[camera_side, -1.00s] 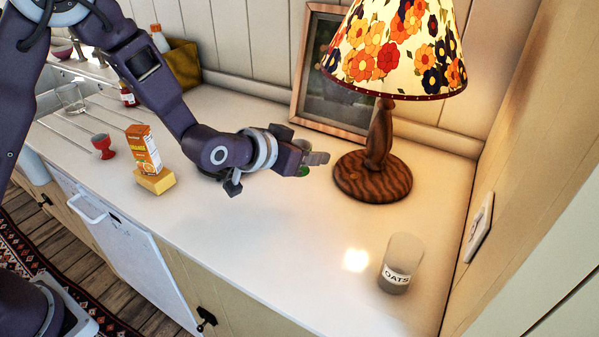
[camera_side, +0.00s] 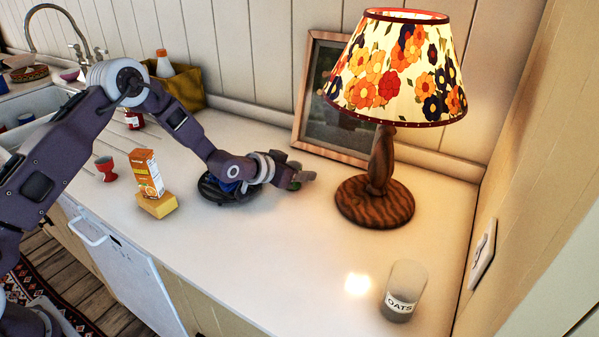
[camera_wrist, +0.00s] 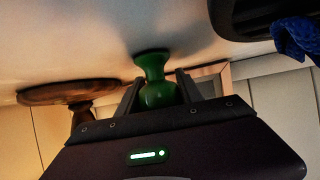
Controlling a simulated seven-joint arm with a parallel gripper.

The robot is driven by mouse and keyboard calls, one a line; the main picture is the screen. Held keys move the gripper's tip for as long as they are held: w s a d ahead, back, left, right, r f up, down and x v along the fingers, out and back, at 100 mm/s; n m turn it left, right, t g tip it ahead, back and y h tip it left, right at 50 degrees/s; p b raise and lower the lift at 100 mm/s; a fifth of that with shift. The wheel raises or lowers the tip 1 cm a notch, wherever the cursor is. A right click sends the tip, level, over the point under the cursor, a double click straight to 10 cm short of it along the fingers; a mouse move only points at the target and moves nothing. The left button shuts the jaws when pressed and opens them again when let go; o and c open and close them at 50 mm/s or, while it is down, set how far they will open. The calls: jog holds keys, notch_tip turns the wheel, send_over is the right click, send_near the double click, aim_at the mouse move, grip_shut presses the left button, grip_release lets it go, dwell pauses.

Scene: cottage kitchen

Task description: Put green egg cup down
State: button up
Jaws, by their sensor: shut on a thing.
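The green egg cup (camera_wrist: 157,82) is between the two fingers of my gripper (camera_wrist: 158,88) in the wrist view, which shows the counter at the top. My gripper is shut on it. In the side view only a small dark green part of the egg cup (camera_side: 295,186) shows below my gripper (camera_side: 303,178), left of the lamp. The egg cup's end is close to the white counter (camera_side: 290,250); I cannot tell whether it touches.
The lamp (camera_side: 375,200) stands right of my gripper, with a picture frame (camera_side: 300,140) behind. A black round stand (camera_side: 212,193) with something blue (camera_wrist: 296,38) lies left, under my arm. An orange carton (camera_side: 148,172), yellow block (camera_side: 157,206) and red cup (camera_side: 106,168) are farther left. An oats jar (camera_side: 400,296) stands front right.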

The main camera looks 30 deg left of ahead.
jog(key=shift+f, duration=0.1)
jog(key=o, duration=1.4)
jog(key=shift+s+r, duration=0.25)
jog(key=v, duration=1.1)
jog(key=shift+s+r, duration=0.1)
jog(key=shift+s, duration=0.15)
